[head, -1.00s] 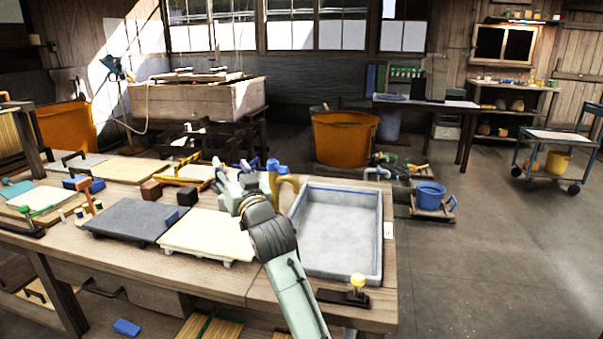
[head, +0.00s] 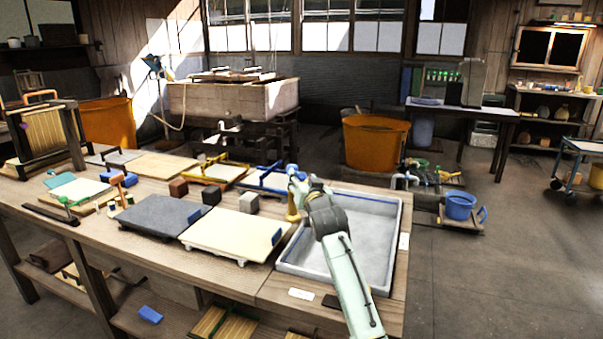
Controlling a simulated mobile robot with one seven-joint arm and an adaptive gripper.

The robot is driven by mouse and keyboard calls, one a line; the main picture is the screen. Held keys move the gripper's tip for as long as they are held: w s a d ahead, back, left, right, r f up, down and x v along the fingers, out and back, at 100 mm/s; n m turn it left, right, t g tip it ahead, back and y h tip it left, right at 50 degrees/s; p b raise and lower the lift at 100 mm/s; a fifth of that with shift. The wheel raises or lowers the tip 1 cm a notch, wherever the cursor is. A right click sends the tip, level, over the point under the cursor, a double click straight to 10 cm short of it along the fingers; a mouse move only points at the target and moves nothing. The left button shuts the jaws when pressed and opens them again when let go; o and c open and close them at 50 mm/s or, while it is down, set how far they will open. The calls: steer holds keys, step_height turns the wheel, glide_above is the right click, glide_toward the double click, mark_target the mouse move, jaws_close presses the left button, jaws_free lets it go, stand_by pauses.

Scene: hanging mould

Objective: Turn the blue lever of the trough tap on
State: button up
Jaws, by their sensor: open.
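The trough tap (head: 293,208) is a yellow-brass upright at the left back edge of the grey trough (head: 398,225). My pale green arm reaches in from the lower right. My gripper (head: 298,183) is at the top of the tap and covers much of it. A small bit of blue, likely the lever (head: 292,169), shows at the gripper's far side; the rest is hidden. The gripper is open, and I cannot tell whether its fingers touch the lever. No water shows in the visible part of the trough.
A cream board (head: 225,233) and a dark grey board (head: 155,213) lie left of the trough. A grey cube (head: 249,202) and a blue-framed tray (head: 262,181) are close to the tap. An orange tub (head: 376,143) stands behind; open floor lies right.

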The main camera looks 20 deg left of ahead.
mark_target(297, 173)
steer(key=shift+x, duration=1.1)
steer(key=shift+c, duration=0.3)
jaws_close()
